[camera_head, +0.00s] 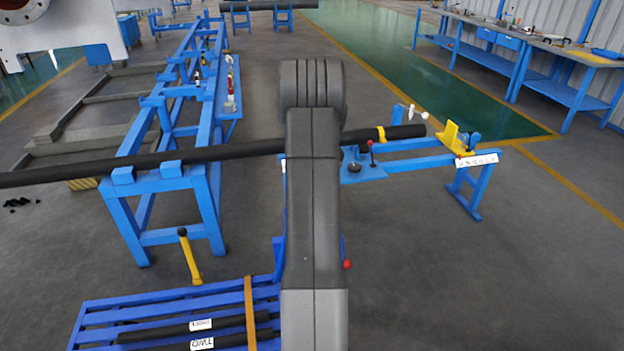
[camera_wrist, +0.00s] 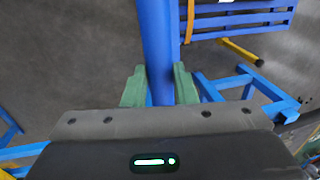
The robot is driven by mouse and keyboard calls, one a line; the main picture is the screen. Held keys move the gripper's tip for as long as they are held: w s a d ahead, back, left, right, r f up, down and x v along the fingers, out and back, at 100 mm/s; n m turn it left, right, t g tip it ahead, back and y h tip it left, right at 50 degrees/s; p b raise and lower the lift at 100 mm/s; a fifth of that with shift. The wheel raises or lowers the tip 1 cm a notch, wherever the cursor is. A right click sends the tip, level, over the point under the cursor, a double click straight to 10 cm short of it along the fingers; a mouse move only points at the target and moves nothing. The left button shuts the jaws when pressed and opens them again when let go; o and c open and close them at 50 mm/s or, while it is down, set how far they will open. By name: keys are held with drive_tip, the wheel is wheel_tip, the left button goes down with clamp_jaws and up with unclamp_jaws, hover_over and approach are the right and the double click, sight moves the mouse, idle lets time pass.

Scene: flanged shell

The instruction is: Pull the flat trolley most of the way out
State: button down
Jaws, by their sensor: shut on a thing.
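The flat trolley (camera_head: 100,317) is a low blue slatted deck at the bottom left of the head view, partly hidden by my arm. Dark tubes with white labels lie on it, and an orange strap crosses it. It also shows at the top right of the wrist view (camera_wrist: 205,23). A blue bar (camera_wrist: 158,40) runs down the wrist view beside the deck; it appears to be the trolley's handle. My gripper (camera_wrist: 160,82) has its green fingers on both sides of this bar and is shut on it. My arm hides the gripper in the head view.
A long dark tube (camera_head: 235,150) lies across the blue stand (camera_head: 150,185) and behind my arm. A yellow lever (camera_head: 190,257) with a black knob stands by the trolley's far edge. Workbenches (camera_head: 560,95) line the right. Grey floor at the lower right (camera_head: 480,290) is clear.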

drive_tip(key=shift+d, duration=0.15)
idle(0.3)
drive_tip(key=c, duration=1.2)
unclamp_jaws()
drive_tip(key=shift+o, duration=0.2)
wheel_tip(320, 180, up, 14)
drive_tip(key=d+b, duration=0.1)
drive_tip(key=d, duration=0.1)
drive_tip(key=shift+w+d+f, duration=0.2)
drive_tip(key=shift+w+d, duration=0.1)
drive_tip(key=shift+w, duration=0.1)
drive_tip(key=shift+f, duration=0.1)
